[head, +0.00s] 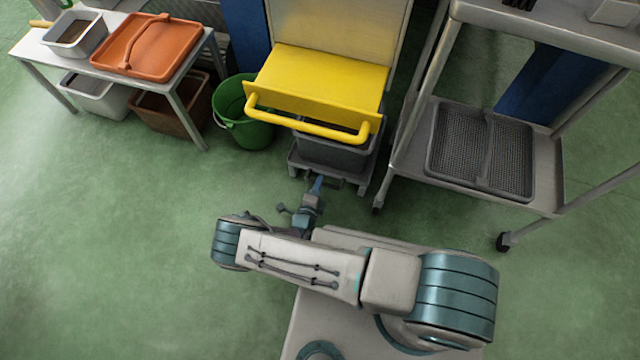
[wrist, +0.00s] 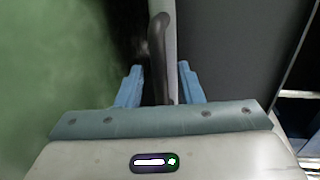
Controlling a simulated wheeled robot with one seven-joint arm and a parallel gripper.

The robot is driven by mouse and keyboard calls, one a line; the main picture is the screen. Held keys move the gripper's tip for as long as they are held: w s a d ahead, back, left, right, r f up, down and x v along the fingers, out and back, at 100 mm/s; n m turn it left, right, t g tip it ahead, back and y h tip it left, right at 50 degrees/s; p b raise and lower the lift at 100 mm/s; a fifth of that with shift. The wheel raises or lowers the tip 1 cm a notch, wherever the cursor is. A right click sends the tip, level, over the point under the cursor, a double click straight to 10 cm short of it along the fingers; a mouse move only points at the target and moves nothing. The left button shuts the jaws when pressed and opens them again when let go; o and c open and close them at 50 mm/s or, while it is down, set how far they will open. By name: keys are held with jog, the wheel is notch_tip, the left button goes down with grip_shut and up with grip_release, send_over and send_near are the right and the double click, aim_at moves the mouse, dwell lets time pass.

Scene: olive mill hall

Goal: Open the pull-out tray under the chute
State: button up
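The yellow chute (head: 325,75) with a yellow bar (head: 310,127) across its front stands at the top middle of the head view. Below it a dark grey bin (head: 340,153) sits on a low grey pull-out tray (head: 352,178), which looks pushed in. My gripper (head: 312,185) is low at the tray's front. In the wrist view my gripper (wrist: 158,82) is open, with one blue finger on each side of a dark handle (wrist: 160,58) in front of a light grey strip. I cannot tell whether the fingers touch it.
A wheeled grey rack (head: 400,160) with a dark mesh crate (head: 433,165) stands close on the right. A green bucket (head: 245,130) and a table (head: 200,130) bearing an orange tray (head: 115,45) are on the left. The green floor at front left is clear.

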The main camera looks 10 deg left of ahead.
jog(key=shift+x, duration=0.85)
